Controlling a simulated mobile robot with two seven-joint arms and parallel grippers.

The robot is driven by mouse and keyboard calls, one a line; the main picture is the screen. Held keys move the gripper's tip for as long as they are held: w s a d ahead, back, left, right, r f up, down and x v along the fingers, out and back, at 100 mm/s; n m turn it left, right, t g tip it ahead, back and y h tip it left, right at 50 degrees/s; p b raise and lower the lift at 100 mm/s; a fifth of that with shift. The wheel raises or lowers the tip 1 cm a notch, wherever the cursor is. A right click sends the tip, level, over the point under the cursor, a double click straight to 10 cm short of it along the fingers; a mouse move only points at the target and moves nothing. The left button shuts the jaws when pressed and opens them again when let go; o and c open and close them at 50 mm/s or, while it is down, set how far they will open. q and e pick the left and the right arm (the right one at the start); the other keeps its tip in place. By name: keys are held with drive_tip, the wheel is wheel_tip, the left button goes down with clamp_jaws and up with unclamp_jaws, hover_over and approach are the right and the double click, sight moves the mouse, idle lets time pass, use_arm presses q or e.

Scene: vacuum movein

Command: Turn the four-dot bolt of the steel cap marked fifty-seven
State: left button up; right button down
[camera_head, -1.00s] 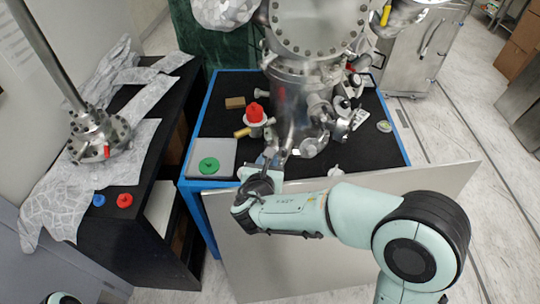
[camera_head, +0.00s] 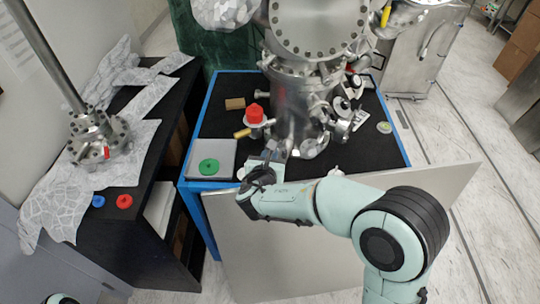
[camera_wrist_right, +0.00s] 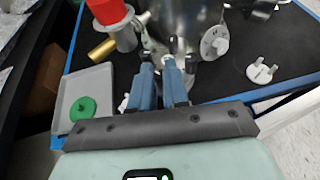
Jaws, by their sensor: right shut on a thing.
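The steel chamber (camera_head: 290,112) stands on the black table and has several flanged caps and fittings. My right gripper (camera_head: 268,153) is at the chamber's lower front. In the right wrist view, its two blue fingers (camera_wrist_right: 168,68) point at the chamber wall and are shut on a small metal piece (camera_wrist_right: 178,48), mostly hidden between the tips. I cannot tell whether this is the four-dot bolt. A round steel cap (camera_wrist_right: 214,43) with a pale centre is right of the fingers. No number or dots are readable. My left gripper is not in view.
A grey tray (camera_head: 217,146) with a green disc (camera_head: 209,166) lies left of the gripper. A red-topped fitting (camera_head: 254,114) with a brass handle stands behind it. A pale pronged part (camera_wrist_right: 261,70) lies right. A large grey panel (camera_head: 345,235) stands at the table's front.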

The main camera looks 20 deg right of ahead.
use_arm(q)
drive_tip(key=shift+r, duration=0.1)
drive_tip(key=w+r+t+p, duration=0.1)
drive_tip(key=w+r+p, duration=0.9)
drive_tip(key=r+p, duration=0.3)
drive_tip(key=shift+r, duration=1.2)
use_arm(e)
drive_tip(key=shift+w+a+m+g+h, duration=0.1)
drive_tip(key=shift+w+m+g+h, duration=0.15)
drive_tip(key=shift+m+g+h, duration=1.3)
drive_tip(key=shift+w+a+m+g+h, duration=0.2)
drive_tip(key=shift+m+g+h, duration=0.4)
drive_tip(key=shift+m+g, duration=1.9)
drive_tip(key=shift+w+a+m+g+h, duration=0.1)
drive_tip(key=shift+w+m+g+h, duration=0.2)
drive_tip(key=shift+m+g+h, duration=1.25)
drive_tip(key=shift+m+g+y, duration=0.5)
drive_tip(key=c, duration=1.4)
unclamp_jaws()
